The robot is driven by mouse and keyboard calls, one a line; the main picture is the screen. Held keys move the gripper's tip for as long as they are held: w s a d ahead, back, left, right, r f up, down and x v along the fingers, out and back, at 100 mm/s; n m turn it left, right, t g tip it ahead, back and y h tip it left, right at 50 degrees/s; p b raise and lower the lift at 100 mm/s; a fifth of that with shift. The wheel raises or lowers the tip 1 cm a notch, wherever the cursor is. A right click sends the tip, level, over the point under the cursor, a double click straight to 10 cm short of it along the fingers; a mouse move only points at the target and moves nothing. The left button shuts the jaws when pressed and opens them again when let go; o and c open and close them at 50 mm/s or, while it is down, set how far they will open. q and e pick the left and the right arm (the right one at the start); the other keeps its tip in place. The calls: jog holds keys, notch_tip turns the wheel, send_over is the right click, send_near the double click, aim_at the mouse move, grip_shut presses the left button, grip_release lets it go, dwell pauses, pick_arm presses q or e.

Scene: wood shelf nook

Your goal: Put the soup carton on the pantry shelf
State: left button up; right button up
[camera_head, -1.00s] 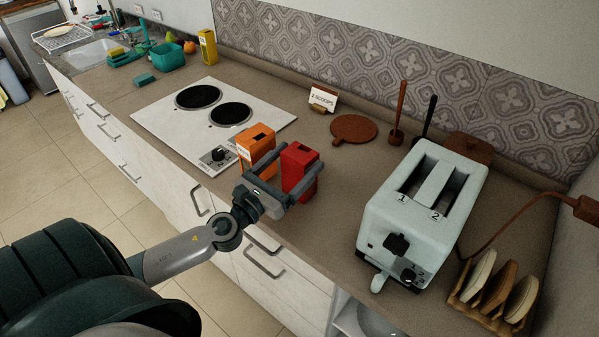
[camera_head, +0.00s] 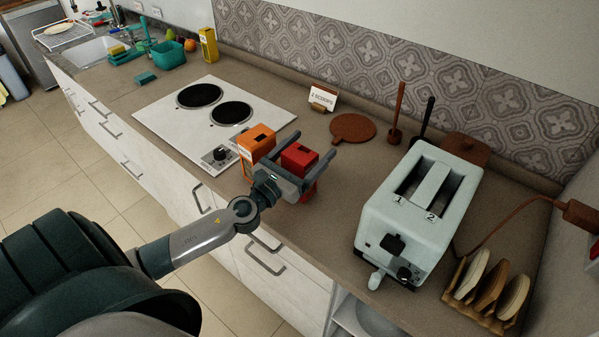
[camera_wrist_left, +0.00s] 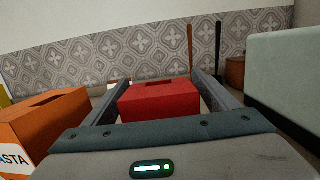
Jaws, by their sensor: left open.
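A red carton (camera_head: 298,160) stands on the counter beside an orange carton (camera_head: 257,142). The orange one shows the letters "ASTA" in the left wrist view (camera_wrist_left: 38,125). No lettering shows on the red carton, so I cannot read whether it is the soup. My left gripper (camera_head: 312,152) is open, with one finger on each side of the red carton. In the left wrist view the red carton (camera_wrist_left: 158,100) sits between the two fingers, its lower part hidden behind the gripper body. My right gripper is out of view. I cannot clearly identify a pantry shelf.
A white hob (camera_head: 215,115) lies to the left. A round wooden board (camera_head: 352,128) and a small sign (camera_head: 323,97) are behind. An open niche (camera_head: 345,318) shows below the counter.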

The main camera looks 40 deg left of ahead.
pick_arm(q)
jog(key=shift+c, duration=0.5)
grip_shut()
jog(key=shift+r, duration=0.1)
jog(key=s+d+r+p, duration=0.1)
jog(key=s+d+r, duration=0.2)
jog(key=d+r, duration=0.8)
jog(key=shift+s, duration=0.2)
